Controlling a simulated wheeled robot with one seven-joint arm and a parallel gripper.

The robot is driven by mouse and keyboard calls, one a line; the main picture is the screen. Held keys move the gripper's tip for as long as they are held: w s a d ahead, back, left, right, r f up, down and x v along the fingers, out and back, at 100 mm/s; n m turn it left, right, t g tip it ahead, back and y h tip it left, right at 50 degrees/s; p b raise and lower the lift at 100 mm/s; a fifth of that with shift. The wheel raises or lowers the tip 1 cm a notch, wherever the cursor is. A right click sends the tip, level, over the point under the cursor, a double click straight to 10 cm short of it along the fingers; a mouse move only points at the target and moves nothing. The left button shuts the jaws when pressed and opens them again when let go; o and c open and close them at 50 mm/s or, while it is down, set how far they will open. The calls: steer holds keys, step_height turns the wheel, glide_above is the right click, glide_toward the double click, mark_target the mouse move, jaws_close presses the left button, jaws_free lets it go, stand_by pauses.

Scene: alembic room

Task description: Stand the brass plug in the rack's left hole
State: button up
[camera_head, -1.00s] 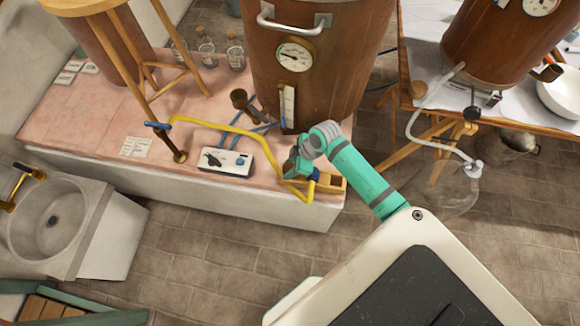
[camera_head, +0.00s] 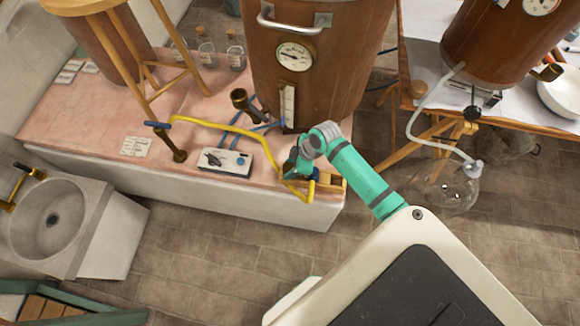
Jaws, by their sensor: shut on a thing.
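The small wooden rack (camera_head: 341,188) stands at the right front corner of the pink tabletop. Its holes are mostly hidden by my arm and a yellow pipe. My gripper (camera_head: 297,171) is at the rack's left end, low over the tabletop. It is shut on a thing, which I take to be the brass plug. The plug itself is hidden by the gripper and wrist, so its tilt and its place relative to the left hole cannot be told.
The yellow pipe (camera_head: 229,128) runs over the tabletop to the gripper's side. A control box (camera_head: 225,162) lies to the left. The large copper vessel (camera_head: 320,62) stands close behind. A glass flask (camera_head: 457,190) is at the right. The floor in front is clear.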

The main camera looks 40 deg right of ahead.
mark_target(290, 168)
steer(key=o, duration=1.2)
steer(key=shift+o, duration=0.2)
steer(key=shift+f, duration=0.1)
steer(key=shift+r, duration=3.55)
steer(key=shift+s, duration=0.1)
